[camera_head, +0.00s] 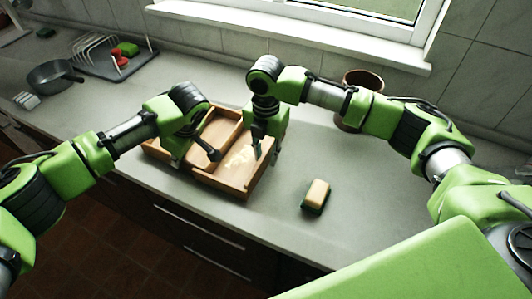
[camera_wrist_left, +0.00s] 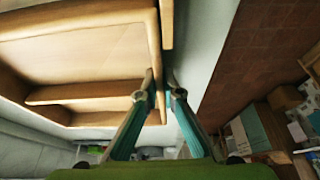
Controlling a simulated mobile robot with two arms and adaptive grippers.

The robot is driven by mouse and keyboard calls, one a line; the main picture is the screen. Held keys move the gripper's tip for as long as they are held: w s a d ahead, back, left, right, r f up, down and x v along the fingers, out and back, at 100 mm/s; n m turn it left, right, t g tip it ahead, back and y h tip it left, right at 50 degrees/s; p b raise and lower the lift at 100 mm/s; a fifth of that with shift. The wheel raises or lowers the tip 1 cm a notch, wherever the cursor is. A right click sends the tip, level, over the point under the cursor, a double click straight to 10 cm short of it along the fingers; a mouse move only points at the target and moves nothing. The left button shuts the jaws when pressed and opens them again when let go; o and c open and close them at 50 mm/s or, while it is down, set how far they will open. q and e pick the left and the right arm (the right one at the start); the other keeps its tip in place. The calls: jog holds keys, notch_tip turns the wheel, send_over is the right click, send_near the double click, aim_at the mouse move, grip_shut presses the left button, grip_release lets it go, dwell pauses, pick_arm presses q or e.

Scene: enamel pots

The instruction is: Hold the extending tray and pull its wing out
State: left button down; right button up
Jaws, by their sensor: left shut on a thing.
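The extending tray (camera_head: 240,187) is a light wooden box with low walls and inner dividers. It stands on the counter in the head view, slightly left of centre. My left gripper (camera_wrist_left: 161,80) is shut on the tray's wall, one finger on each side of it, in the left wrist view. There the tray's floor and an inner divider (camera_wrist_left: 85,93) fill the upper left. My right gripper (camera_head: 268,152) points down at the tray's right end in the head view. Its fingertips are small and partly hidden, so I cannot tell whether they touch the wall.
A yellow and green sponge (camera_head: 316,196) lies right of the tray. A brown pot (camera_head: 362,85) stands behind my right arm. A dish rack (camera_head: 105,57) and a grey pan (camera_head: 54,75) are at the back left. The counter around the sponge is clear.

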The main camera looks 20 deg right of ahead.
grip_shut()
jog(key=shift+s+d, duration=0.45)
jog(key=shift+d, duration=0.05)
jog(key=shift+o, duration=0.4)
grip_release()
jog(key=shift+r, duration=0.15)
notch_tip(320, 180, up, 12)
pick_arm(q)
jog(key=c, duration=2.3)
grip_release()
